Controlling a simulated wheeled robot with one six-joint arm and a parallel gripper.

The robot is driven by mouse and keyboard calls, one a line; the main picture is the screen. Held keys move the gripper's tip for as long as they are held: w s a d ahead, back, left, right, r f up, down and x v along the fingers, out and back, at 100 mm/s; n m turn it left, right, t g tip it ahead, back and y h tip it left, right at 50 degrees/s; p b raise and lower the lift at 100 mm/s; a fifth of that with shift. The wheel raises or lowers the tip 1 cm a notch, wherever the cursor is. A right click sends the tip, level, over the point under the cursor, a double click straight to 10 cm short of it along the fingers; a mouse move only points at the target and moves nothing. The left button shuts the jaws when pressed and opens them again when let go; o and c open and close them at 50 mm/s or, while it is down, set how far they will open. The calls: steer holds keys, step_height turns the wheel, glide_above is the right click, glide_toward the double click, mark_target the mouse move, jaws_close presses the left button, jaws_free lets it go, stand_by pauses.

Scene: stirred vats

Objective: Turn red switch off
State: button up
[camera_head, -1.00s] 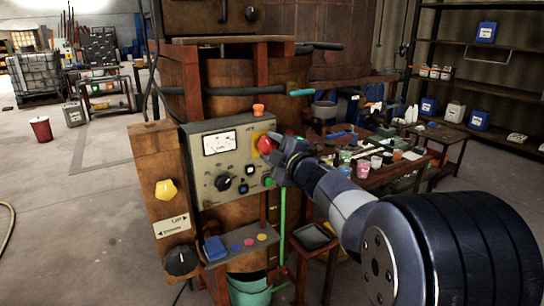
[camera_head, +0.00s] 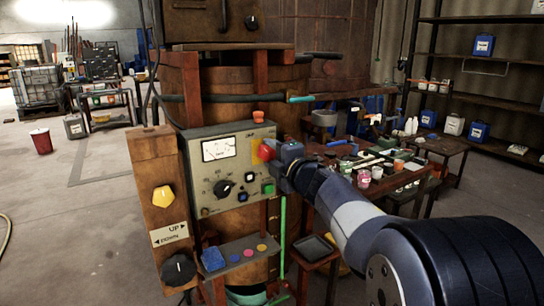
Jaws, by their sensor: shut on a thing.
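The red switch (camera_head: 266,152) is a round red knob on a yellow base at the upper right of the grey control panel (camera_head: 205,175). My gripper (camera_head: 273,153) reaches in from the right and is shut on the red switch, covering its right part. An orange button (camera_head: 258,116) sits on top of the panel. The exact turn of the switch is hidden by my gripper.
A wooden post left of the panel holds a yellow knob (camera_head: 163,198) and a black knob (camera_head: 179,268). A small shelf (camera_head: 238,244) with coloured buttons is below the panel. A cluttered table (camera_head: 385,185) stands behind my arm. Open floor lies to the left.

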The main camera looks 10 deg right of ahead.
steer(key=o, duration=1)
steer(key=v, duration=1)
steer(key=shift+s, duration=0.4)
steer(key=shift+w, duration=0.1)
steer(key=x, duration=1)
steer(key=shift+w, duration=0.35)
steer(key=shift+s, duration=0.1)
